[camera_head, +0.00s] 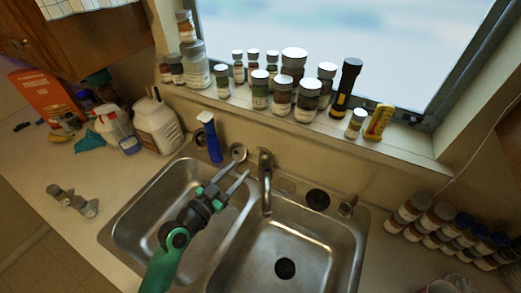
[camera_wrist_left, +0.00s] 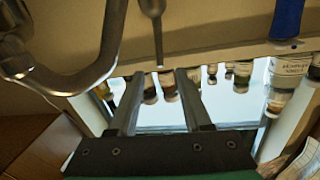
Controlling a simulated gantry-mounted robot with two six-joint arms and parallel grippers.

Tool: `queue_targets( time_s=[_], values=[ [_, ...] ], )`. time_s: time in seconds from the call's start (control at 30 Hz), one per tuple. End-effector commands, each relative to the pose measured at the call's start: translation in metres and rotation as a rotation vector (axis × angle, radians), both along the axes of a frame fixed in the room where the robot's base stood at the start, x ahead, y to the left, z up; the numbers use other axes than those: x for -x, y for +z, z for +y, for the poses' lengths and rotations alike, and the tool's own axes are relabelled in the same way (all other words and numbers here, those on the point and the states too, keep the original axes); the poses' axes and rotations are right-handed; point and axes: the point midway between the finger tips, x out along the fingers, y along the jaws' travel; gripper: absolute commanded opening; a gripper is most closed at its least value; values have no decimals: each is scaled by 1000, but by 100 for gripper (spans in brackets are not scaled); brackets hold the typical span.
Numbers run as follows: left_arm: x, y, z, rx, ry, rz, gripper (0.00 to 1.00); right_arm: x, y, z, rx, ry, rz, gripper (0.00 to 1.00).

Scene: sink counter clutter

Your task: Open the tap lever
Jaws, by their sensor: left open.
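The metal tap (camera_head: 266,172) stands at the back middle of the double sink; its curved spout (camera_wrist_left: 75,80) fills the left of the left wrist view. A round-ended metal lever (camera_head: 238,152) is left of the tap, behind my gripper. In the left wrist view a thin metal rod (camera_wrist_left: 157,35), seemingly this lever, points down toward the gap between my fingers. My left gripper (camera_head: 239,169) is open and empty over the sink's back edge; its fingers also show in the left wrist view (camera_wrist_left: 160,76). Contact with the lever cannot be told. My right gripper is not in view.
A blue spray bottle (camera_head: 210,138) stands left of the lever. Several jars and a flashlight (camera_head: 345,88) line the window sill. A white jug (camera_head: 157,125) is at the left, stacked jars (camera_head: 437,222) at the right. Both basins look empty.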

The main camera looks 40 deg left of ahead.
Motion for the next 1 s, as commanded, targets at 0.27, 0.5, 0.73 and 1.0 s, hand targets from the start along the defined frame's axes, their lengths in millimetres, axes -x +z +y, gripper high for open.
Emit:
queue_targets(
  time_s=[0.27, 0.5, 0.73, 1.0],
  values=[
    [-48, 2, 6, 0, -4, -1, 49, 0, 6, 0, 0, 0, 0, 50],
    [-97, 1, 13, -1, -3, -1, 49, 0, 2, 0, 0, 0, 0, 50],
    [-113, 1, 15, -1, -2, -1, 49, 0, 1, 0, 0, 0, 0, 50],
    [-113, 1, 15, -1, -2, -1, 38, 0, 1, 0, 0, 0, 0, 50]
  ],
)
